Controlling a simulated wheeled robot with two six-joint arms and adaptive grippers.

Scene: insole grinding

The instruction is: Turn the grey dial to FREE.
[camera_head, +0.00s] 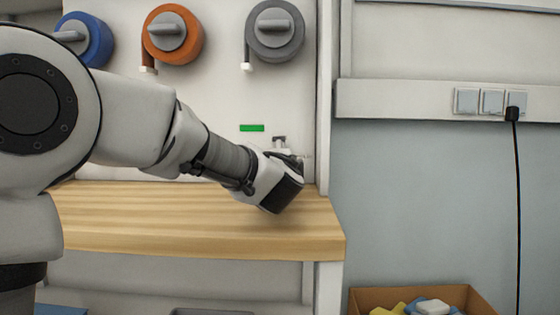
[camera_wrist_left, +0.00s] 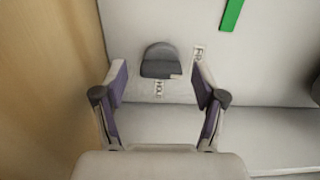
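The grey dial (camera_wrist_left: 161,61) is a dark, rounded knob on the pale wall panel in the left wrist view. My left gripper (camera_wrist_left: 161,84) is open, with one finger on each side of the dial and visible gaps between. In the head view my left gripper (camera_head: 291,162) is at the wall above the bench and mostly hides the dial. My right gripper is not in view.
A green strip (camera_head: 252,128) is on the wall near the gripper. Blue (camera_head: 97,43), orange (camera_head: 188,48) and grey (camera_head: 270,43) reels hang above. The wooden bench top (camera_head: 200,228) is clear. A cardboard box (camera_head: 470,296) stands at lower right.

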